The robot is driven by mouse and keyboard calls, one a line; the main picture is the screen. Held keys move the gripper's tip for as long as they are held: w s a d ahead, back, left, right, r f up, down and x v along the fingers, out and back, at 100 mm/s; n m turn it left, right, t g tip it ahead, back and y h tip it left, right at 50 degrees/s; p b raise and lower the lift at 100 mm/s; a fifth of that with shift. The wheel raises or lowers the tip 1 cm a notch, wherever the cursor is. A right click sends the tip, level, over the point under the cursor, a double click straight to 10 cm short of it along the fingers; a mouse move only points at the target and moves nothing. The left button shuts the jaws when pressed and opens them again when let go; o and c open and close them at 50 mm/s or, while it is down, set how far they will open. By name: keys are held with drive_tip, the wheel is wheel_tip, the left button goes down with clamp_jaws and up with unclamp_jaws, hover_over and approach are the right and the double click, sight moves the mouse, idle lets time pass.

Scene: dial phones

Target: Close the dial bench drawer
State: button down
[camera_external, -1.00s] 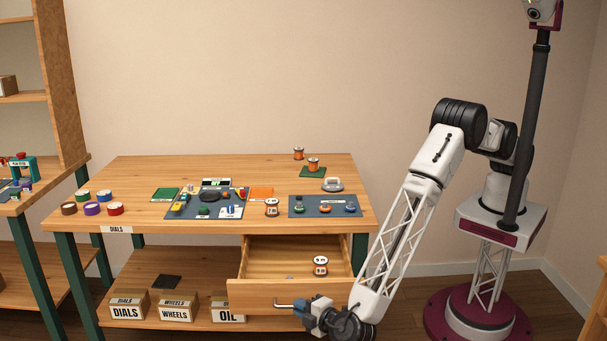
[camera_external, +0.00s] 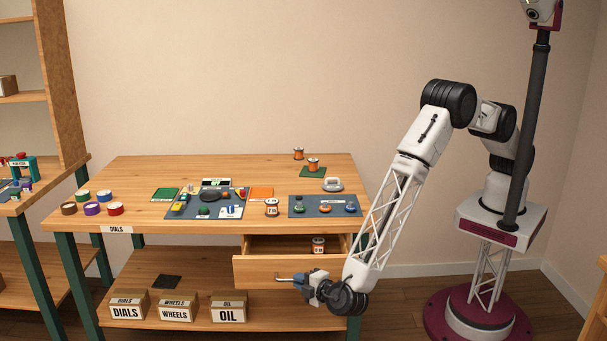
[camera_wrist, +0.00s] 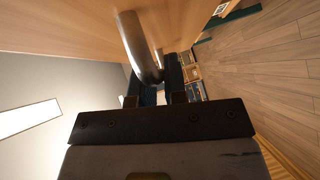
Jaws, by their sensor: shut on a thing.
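The dial bench drawer (camera_external: 262,270) is part way out under the right side of the dial bench (camera_external: 172,222). A small spool-like item (camera_external: 318,245) stands inside it. The drawer's metal bar handle (camera_external: 287,278) sticks out from its front; it also shows in the wrist view (camera_wrist: 138,48). My gripper (camera_external: 304,281) is at the right part of the handle and shut on it. In the wrist view the fingers (camera_wrist: 166,92) meet the handle's lower end. The gripper and forearm hide the right end of the drawer front.
The lower shelf (camera_external: 195,320) holds boxes marked DIALS (camera_external: 129,305), WHEELS (camera_external: 178,307) and OIL (camera_external: 229,307), left of my gripper. The bench top holds mats, spools and coloured rolls. Floor to the right of the bench is clear up to my base.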

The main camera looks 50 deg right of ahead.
sight(317, 260)
drive_tip(key=w+d, duration=1)
drive_tip(key=shift+w+d, duration=0.2)
drive_tip(key=c, duration=1.3)
unclamp_jaws()
drive_tip(key=shift+w+d, duration=0.1)
drive_tip(key=shift+w, duration=0.05)
drive_tip(key=shift+c, duration=0.2)
drive_tip(key=shift+o, duration=0.9)
drive_tip(key=shift+s, duration=0.25)
drive_tip(key=shift+s+r, duration=0.2)
drive_tip(key=shift+s, duration=1.05)
drive_tip(key=shift+s+r, duration=0.2)
drive_tip(key=shift+s, duration=1)
drive_tip(key=shift+s+r, duration=0.2)
drive_tip(key=shift+s, duration=1.05)
